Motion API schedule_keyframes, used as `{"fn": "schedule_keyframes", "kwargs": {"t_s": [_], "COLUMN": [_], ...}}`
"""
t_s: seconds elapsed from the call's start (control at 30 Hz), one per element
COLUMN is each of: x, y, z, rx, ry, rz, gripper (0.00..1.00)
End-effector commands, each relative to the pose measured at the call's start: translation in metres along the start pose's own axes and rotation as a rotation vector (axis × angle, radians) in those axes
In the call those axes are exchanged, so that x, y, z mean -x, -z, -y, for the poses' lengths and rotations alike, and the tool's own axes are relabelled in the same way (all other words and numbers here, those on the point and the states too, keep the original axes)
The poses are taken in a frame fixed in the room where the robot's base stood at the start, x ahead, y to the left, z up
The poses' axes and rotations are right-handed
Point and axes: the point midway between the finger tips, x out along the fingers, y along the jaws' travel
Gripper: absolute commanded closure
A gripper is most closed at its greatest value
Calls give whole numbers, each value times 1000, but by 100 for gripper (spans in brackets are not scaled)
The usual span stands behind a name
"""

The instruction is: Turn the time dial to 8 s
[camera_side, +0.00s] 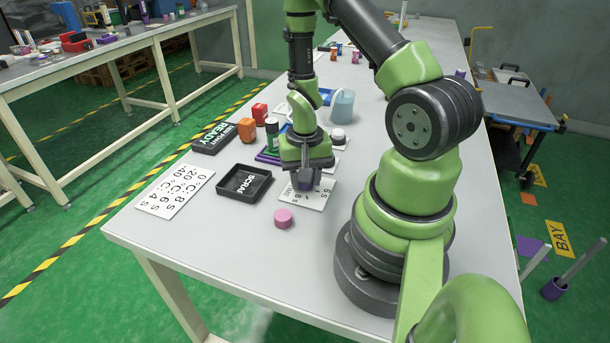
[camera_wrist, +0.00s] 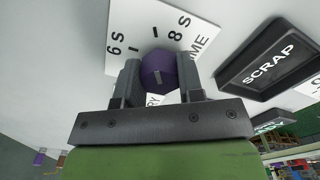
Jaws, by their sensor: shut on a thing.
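The time dial is a purple knob (camera_wrist: 158,72) standing on a white plate (camera_wrist: 122,45) printed with "6 s", "8 s" and part of "TIME" in the wrist view. A short pale mark shows on the knob's face; I cannot tell for sure which label it points at. My gripper (camera_wrist: 158,80) has one finger on each side of the knob and is shut on it. In the side view my gripper (camera_side: 305,180) points down over the plate (camera_side: 313,198), and the purple knob (camera_side: 304,184) shows between the fingers. The fingers and palm hide part of the plate's print.
A black SCRAP tray (camera_side: 244,184) lies left of the plate, also in the wrist view (camera_wrist: 272,60). A pink disc (camera_side: 283,218) lies in front. A printed card (camera_side: 174,191) is at the left edge.

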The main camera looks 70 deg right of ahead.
Motion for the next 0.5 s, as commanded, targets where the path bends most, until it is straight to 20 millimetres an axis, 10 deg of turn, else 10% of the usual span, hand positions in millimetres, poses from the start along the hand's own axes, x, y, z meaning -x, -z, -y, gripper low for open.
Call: {"fn": "schedule_keyframes", "kwargs": {"t_s": [0.5], "x": [0], "y": [-1], "z": [-1], "rx": [-52], "ry": [-2], "rz": [4], "gripper": [89]}}
